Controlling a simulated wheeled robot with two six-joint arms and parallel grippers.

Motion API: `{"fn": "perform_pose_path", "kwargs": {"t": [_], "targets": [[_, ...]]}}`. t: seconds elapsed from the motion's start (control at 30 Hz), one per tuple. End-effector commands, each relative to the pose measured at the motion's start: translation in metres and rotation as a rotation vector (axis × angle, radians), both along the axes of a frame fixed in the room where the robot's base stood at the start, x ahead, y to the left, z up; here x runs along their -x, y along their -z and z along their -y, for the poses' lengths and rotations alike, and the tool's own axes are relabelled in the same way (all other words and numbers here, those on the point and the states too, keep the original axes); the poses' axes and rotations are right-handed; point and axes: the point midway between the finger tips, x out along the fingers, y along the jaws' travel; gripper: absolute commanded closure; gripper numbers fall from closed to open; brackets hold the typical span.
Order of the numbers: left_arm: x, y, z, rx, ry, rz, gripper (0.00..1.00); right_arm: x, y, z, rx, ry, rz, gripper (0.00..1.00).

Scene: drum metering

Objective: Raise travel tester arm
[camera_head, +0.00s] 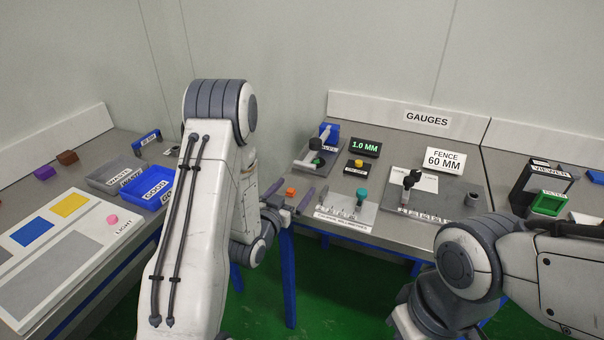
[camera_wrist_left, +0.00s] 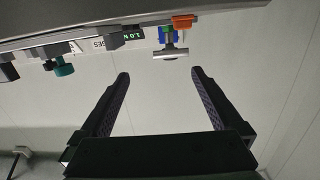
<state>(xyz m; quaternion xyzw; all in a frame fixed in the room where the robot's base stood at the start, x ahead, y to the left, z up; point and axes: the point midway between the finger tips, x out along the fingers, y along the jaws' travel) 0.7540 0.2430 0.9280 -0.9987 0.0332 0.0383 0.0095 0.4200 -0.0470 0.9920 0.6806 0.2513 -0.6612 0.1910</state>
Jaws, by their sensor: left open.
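My left gripper (camera_head: 288,198) is open and empty at the left front edge of the gauges table; it also shows in the left wrist view (camera_wrist_left: 160,85). Beyond it stands a small device with a blue block (camera_head: 330,132), a dark lever-like part (camera_head: 319,140) and a pale cylindrical bar (camera_head: 299,163). The device's pale bar also shows in the left wrist view (camera_wrist_left: 170,54), apart from the fingers. No readable label confirms which part is the travel tester arm. My right arm comes in from the right; its gripper is out of view.
An orange block (camera_head: 291,192) lies near my left fingers. A plate with a teal knob (camera_head: 362,194) and a fixture with a black knob (camera_head: 412,178) stand right. Blue and grey trays are left. Green floor separates the tables.

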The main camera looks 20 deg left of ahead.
Motion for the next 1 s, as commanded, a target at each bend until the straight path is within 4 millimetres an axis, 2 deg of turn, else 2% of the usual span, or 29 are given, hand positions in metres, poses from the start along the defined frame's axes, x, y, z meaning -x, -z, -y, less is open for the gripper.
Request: {"fn": "perform_pose_path", "kwargs": {"t": [0.1,0.23,0.7,0.83,1.0], "targets": [[0.005,0.002,-0.014,0.017,-0.027,0.056,0.00,0.000,0.003,0.000,0.000,0.000,0.000,1.00],[-0.003,-0.001,-0.017,0.020,-0.032,0.078,0.00,0.000,0.000,0.000,0.000,0.000,0.000,1.00],[-0.082,-0.002,-0.013,0.021,-0.031,0.078,0.00,0.000,-0.018,0.000,0.000,0.000,0.000,1.00],[-0.094,-0.001,-0.013,0.020,-0.032,0.077,0.00,0.000,-0.020,0.000,0.000,0.000,0.000,1.00],[-0.099,0.000,-0.013,0.021,-0.032,0.076,0.00,0.000,-0.020,0.000,0.000,0.000,0.000,1.00]]}}
